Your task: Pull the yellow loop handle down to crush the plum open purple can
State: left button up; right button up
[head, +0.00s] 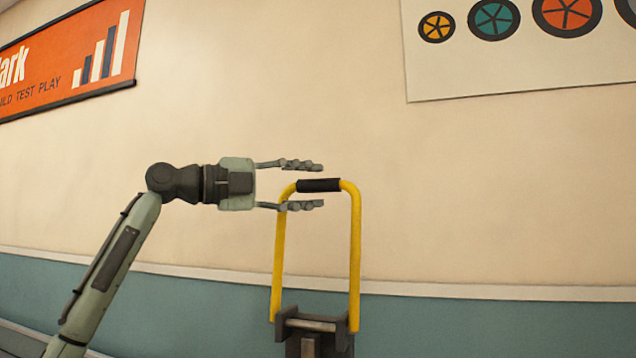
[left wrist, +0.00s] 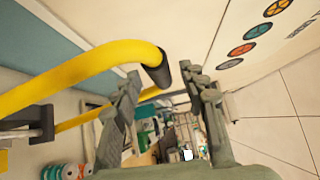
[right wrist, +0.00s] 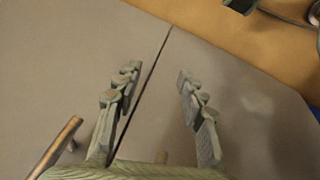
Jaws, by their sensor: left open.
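The yellow loop handle (head: 356,250) stands upright in the head view, with a black grip (head: 330,185) across its top. Its lower ends meet a dark bracket (head: 312,325) at the bottom edge. My left gripper (head: 318,185) is open, one finger above and one below the level of the black grip, at its left part. In the left wrist view the yellow handle (left wrist: 85,75) comes in from the left and its black grip (left wrist: 157,66) shows between the fingertips; contact cannot be told. My right gripper (right wrist: 158,73) is open and empty over a grey surface. The plum can is not in view.
A cream wall (head: 480,200) with a teal lower band (head: 450,325) stands behind the handle. An orange banner (head: 75,60) and a wheel poster (head: 520,60) hang on it. A brownish bar (right wrist: 57,148) lies left of my right gripper.

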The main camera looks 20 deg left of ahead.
pick_arm(q)
jog(key=shift+x, duration=1.25)
grip_shut()
